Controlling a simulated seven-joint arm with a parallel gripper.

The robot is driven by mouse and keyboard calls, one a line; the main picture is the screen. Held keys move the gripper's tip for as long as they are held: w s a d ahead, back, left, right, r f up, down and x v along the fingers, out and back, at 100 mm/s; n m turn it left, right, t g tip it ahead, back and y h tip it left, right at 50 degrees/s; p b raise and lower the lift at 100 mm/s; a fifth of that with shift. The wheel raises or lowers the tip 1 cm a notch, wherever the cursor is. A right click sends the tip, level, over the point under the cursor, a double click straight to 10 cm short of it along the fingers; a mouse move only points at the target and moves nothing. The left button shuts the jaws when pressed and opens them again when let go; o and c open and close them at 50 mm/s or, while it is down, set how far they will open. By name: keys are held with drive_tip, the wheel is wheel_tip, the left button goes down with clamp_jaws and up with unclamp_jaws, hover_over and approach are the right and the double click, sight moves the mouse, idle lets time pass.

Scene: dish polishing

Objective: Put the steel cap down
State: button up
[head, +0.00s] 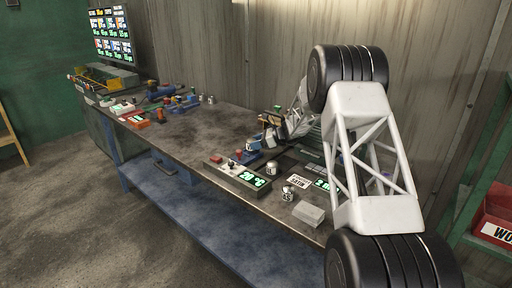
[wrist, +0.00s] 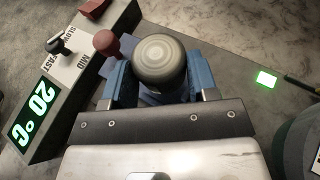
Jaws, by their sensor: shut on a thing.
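The steel cap (wrist: 160,58) is a round grey metal piece with concentric rings on its top, seen from above in the wrist view. My gripper (wrist: 155,80) has blue fingers on either side of it and is shut on it. In the head view my gripper (head: 270,138) is low over the bench, behind the box with the green readout. The cap's underside is hidden, so I cannot tell whether it touches anything below.
Small metal cups (head: 271,168) and a light block (head: 309,213) are on the workbench (head: 190,150). Tools crowd its far end.

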drive_tip(key=shift+f, duration=0.9)
drive_tip(key=shift+f, duration=0.4)
drive_tip(key=o, duration=0.9)
drive_tip(key=shift+s+f, duration=0.1)
drive_tip(key=shift+o, duration=0.6)
drive_tip(key=shift+f, duration=0.15)
drive_tip(key=shift+a, duration=0.1)
drive_tip(key=shift+r, duration=0.3)
drive_tip(key=shift+r+v, duration=0.2)
drive_tip(key=shift+v, duration=2)
